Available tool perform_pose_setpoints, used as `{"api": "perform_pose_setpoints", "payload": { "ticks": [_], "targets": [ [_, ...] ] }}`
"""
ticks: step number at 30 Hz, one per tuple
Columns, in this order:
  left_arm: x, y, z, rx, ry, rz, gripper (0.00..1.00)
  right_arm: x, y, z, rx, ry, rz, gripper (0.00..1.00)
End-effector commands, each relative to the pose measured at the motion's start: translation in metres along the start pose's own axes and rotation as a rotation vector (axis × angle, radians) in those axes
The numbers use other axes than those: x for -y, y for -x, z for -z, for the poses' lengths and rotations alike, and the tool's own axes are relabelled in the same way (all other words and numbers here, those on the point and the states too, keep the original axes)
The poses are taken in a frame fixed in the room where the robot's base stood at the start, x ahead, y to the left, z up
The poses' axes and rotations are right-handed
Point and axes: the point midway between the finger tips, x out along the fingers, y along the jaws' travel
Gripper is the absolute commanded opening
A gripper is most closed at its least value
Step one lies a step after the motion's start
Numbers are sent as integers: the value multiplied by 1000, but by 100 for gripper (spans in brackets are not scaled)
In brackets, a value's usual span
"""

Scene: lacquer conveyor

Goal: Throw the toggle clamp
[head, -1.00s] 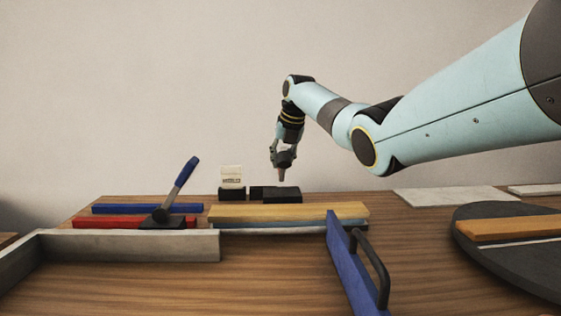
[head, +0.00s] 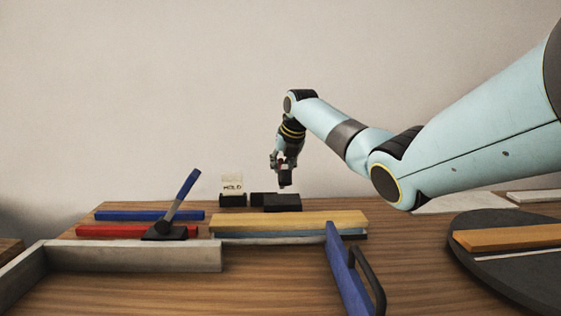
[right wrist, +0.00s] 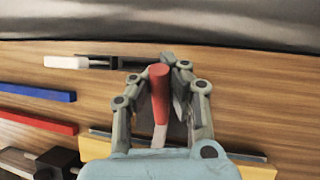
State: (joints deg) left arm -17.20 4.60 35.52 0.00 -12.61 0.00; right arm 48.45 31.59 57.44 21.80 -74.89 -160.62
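The toggle clamp appears to be the black base (head: 164,233) with a tilted grey lever and blue grip (head: 187,184) at left in the head view; its lever leans up and right. In the right wrist view its dark base (right wrist: 58,160) is at lower left. My right gripper (head: 285,180) hangs at the back, above a black block and well right of the clamp. In the right wrist view a red rounded, handle-like piece (right wrist: 160,95) shows between its fingers; whether they grip it is unclear. My left gripper is not in view.
A card marked MOLD (head: 232,186) stands behind the clamp, left of the black block (head: 283,203). Blue (head: 150,215) and red (head: 105,231) bars lie near the clamp. A grey wall (head: 135,257) and blue handled piece (head: 347,275) stand in front. A dark disc (head: 480,245) is right.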

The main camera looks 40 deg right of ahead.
Motion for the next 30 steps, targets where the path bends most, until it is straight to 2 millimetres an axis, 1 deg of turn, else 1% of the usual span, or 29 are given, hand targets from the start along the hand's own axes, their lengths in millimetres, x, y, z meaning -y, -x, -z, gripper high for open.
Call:
{"api": "perform_pose_setpoints", "payload": {
  "ticks": [1, 3, 7, 12, 16, 21, 30],
  "targets": [
    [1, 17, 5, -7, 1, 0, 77, -2, 13, -5, 41, 9, -1, 0],
    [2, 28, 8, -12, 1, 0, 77, -3, 17, -3, 96, 20, -1, 0],
    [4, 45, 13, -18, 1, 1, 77, -4, 23, 3, 211, 44, 1, 0],
    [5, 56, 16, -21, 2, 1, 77, -6, 29, 12, 363, 74, 1, 0],
    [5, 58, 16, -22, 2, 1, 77, -7, 32, 18, 469, 95, 2, 0],
    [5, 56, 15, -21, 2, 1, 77, -8, 36, 26, 587, 117, 2, 0],
    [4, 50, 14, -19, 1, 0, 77, -10, 40, 35, 711, 142, 3, 0]
  ]
}}
